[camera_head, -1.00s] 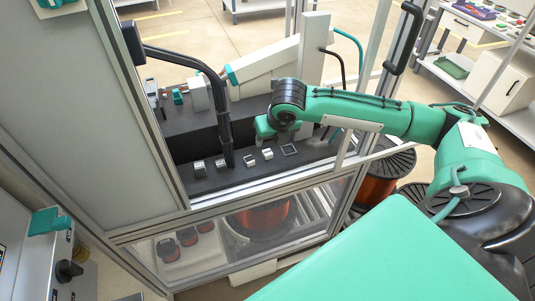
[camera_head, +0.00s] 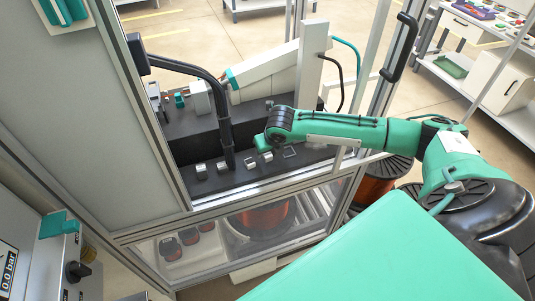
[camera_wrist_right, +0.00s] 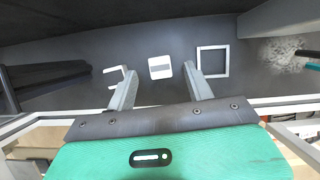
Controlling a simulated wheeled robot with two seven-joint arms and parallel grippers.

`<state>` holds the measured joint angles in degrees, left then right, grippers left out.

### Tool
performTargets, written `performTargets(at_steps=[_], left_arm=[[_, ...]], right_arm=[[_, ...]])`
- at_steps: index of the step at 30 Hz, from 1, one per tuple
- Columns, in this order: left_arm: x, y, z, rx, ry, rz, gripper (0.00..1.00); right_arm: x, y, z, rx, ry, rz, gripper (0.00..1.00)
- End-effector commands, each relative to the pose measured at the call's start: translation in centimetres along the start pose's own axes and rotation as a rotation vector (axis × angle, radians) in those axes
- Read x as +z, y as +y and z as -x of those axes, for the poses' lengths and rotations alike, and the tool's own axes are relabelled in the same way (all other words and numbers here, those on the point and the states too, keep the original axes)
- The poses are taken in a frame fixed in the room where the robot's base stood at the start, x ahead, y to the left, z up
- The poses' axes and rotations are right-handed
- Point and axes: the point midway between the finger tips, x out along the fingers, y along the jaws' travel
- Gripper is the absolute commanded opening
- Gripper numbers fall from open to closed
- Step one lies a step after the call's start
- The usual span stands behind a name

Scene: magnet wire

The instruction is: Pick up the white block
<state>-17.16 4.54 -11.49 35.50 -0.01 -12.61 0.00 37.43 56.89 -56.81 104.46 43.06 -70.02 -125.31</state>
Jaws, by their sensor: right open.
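The white block (camera_head: 267,156) sits on the dark shelf (camera_head: 235,178) inside the machine frame, in a row of small parts. In the right wrist view the white block (camera_wrist_right: 160,67), with a grey band across its top, lies between the two fingertips as seen from above. My right gripper (camera_wrist_right: 159,72) is open, with a finger on either side of the block and nothing held. In the head view my right gripper (camera_head: 264,145) is just above and behind the block, its fingers mostly hidden. I cannot tell the remaining height. My left gripper is out of view.
A square frame (camera_wrist_right: 212,61) lies right of the block and a U-shaped part (camera_wrist_right: 116,76) left of it. More small parts (camera_head: 201,171) stand further left. A black bent pipe (camera_head: 226,125) rises over the shelf. A metal rail (camera_head: 250,190) edges the shelf's front.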

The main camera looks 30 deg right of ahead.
Motion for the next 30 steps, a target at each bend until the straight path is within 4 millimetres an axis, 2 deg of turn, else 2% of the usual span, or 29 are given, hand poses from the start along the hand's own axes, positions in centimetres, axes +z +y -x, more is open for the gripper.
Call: performTargets(at_steps=[1, 6, 14, 15, 17, 22, 30], left_arm=[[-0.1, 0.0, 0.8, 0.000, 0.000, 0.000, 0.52], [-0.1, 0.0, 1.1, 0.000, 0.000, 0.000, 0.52], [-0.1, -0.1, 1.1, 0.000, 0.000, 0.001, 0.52], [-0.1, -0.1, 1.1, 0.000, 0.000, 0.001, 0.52], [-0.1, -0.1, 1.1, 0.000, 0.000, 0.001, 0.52], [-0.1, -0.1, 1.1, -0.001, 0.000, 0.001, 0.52], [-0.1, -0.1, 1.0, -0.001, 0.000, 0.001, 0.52]], right_arm=[[0.1, 0.1, -0.4, 0.001, 0.004, -0.001, 0.53], [0.0, 0.1, -2.3, 0.001, 0.001, 0.001, 0.53], [0.0, 0.0, -2.7, 0.001, 0.000, 0.001, 0.53], [0.0, 0.0, -2.7, 0.000, 0.000, 0.001, 0.51], [0.0, 0.0, -2.7, 0.001, 0.000, 0.001, 0.39], [0.0, 0.0, -2.7, 0.000, 0.000, 0.001, 0.06], [0.1, 0.0, -2.6, 0.001, -0.001, 0.000, 0.04]])
